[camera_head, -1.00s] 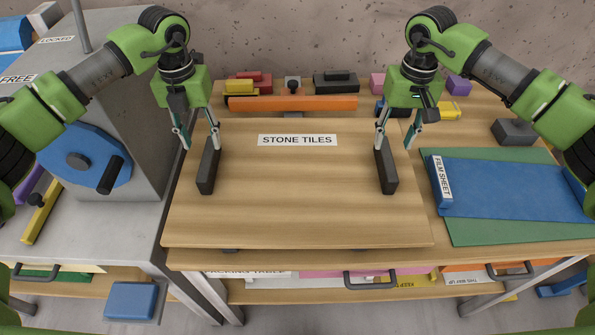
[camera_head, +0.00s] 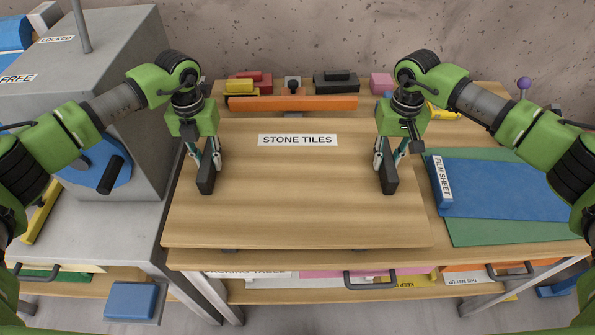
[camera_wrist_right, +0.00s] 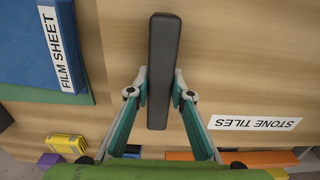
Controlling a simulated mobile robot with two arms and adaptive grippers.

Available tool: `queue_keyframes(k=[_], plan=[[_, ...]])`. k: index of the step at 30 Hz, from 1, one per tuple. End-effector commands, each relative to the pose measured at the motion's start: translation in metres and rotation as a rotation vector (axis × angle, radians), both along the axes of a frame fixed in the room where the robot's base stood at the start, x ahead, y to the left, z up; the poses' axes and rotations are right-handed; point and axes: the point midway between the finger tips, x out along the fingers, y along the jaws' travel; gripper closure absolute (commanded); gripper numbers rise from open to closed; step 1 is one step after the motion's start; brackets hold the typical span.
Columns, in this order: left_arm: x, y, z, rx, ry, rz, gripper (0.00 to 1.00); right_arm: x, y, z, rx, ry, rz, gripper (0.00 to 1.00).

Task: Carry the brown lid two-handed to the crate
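The brown lid (camera_head: 297,205) is a flat wooden panel labelled STONE TILES, with a dark bar handle near each side. It lies flat in the middle of the bench. My left gripper (camera_head: 207,160) is at the left handle (camera_head: 206,178), one finger on each side, and looks shut on it. My right gripper (camera_head: 390,158) is at the right handle (camera_head: 387,178) in the same way. In the right wrist view my right gripper's fingertips (camera_wrist_right: 161,73) close against both sides of the handle (camera_wrist_right: 163,45). No crate can be made out.
Blue film sheet (camera_head: 500,185) lies on a green sheet at the right. A grey machine (camera_head: 125,60) with a blue wheel stands at the left. An orange bar (camera_head: 300,103) and several small coloured blocks line the back, by the wall.

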Motion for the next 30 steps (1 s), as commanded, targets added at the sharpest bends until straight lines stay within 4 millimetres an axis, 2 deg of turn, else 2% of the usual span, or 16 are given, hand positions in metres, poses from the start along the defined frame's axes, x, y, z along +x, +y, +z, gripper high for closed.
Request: queue_keyframes(k=[17, 30], plan=[[0.001, -0.001, 0.006, -0.002, -0.004, 0.0, 1.0, 0.001, 0.0, 0.006, 0.001, -0.003, 0.0, 1.0], [0.001, -0.001, 0.036, -0.002, -0.005, 0.0, 1.0, 0.001, 0.0, 0.036, 0.001, -0.003, 0.0, 1.0]])
